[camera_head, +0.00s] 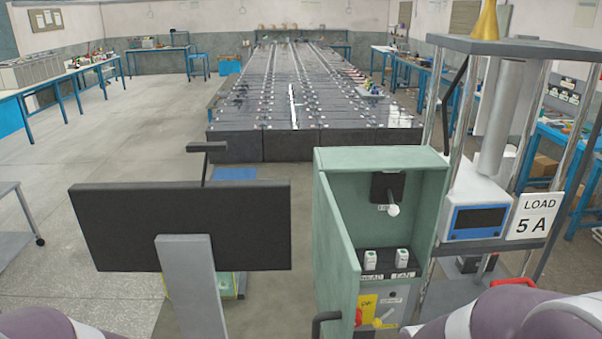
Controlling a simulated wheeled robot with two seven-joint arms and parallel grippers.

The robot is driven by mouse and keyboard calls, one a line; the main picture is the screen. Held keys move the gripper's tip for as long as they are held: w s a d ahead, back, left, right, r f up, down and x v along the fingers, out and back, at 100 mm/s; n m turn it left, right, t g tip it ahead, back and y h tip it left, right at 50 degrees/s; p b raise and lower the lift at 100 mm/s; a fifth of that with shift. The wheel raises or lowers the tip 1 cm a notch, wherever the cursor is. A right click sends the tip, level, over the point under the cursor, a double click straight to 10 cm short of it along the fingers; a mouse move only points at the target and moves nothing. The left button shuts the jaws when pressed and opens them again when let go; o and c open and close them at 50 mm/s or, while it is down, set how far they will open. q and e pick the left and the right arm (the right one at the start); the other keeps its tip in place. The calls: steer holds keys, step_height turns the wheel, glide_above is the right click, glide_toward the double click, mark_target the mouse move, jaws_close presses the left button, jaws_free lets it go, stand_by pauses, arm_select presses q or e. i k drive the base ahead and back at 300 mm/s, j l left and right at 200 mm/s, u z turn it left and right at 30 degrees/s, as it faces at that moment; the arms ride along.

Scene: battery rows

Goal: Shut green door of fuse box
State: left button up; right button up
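The green fuse box (432,205) stands right of centre, its front facing me. Its green door (337,235) is on the left side and stands open, swung out toward me. Inside, a black switch with a white knob (393,210) is on the back wall, and two white fuses (385,260) sit on black holders above labels. Only purple-and-white parts of my arms show at the bottom corners; neither gripper is in view.
A black monitor (180,226) on a grey post stands left of the door. A metal rack with a "LOAD 5 A" sign (527,216) and blue display stands close on the right. Battery rows (305,90) lie behind. Floor at left is largely free.

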mark_target(337, 269)
steer(key=k+j, duration=0.1)
steer(key=j, duration=0.25)
steer(key=k+j+z, duration=0.1)
steer(key=j, duration=0.25)
steer(key=k+j, duration=0.1)
steer(key=j, duration=0.25)
steer(key=k+j, duration=0.1)
steer(key=j, duration=0.25)
steer(key=z, duration=0.05)
